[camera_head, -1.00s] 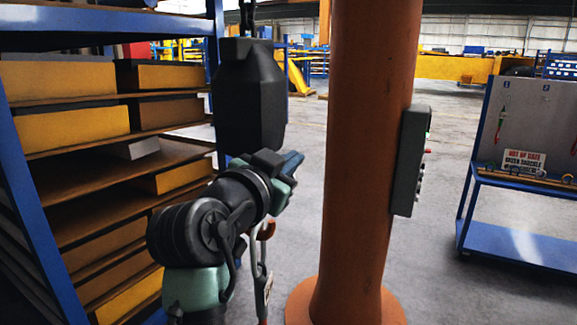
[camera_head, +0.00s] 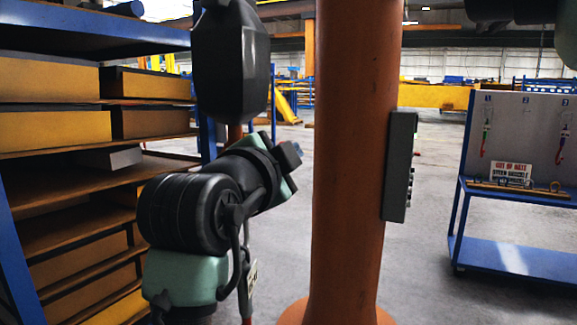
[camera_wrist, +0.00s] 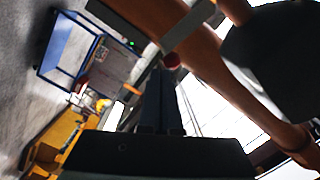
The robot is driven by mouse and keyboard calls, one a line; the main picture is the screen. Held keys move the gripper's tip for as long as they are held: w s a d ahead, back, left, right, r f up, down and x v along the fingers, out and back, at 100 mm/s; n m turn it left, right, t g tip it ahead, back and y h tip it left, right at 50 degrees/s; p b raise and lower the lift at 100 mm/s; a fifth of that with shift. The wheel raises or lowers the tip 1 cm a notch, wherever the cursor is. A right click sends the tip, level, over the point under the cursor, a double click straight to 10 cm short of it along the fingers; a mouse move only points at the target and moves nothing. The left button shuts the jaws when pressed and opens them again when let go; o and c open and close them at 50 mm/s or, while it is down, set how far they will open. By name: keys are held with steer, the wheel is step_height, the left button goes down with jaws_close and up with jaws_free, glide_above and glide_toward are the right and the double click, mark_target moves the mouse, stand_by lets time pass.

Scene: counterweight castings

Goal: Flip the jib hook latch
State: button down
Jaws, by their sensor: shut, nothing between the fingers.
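A dark, faceted block (camera_head: 230,60) hangs at the upper left of the head view, close above my arm. A dark rounded mass (camera_wrist: 275,55) at the right of the wrist view looks like the same block. My gripper (camera_head: 291,156) is just below and right of the block, left of the orange column. Its fingers (camera_wrist: 165,80) are shut and empty in the wrist view. A small red round part (camera_wrist: 172,61) shows by the fingertips; I cannot tell what it is or whether they touch it. I cannot make out the jib hook or its latch.
The thick orange column (camera_head: 350,150) stands close right of my gripper, with a grey control box (camera_head: 399,165) on it. A shelf rack with yellow-fronted boxes (camera_head: 50,130) stands left. A blue cart (camera_head: 515,258) stands right. Open floor lies between column and cart.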

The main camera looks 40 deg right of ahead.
steer(key=shift+w+f+m+b, duration=0.1)
steer(key=shift+f+m+b, duration=1.05)
steer(key=shift+m+b, duration=0.35)
stand_by(0.5)
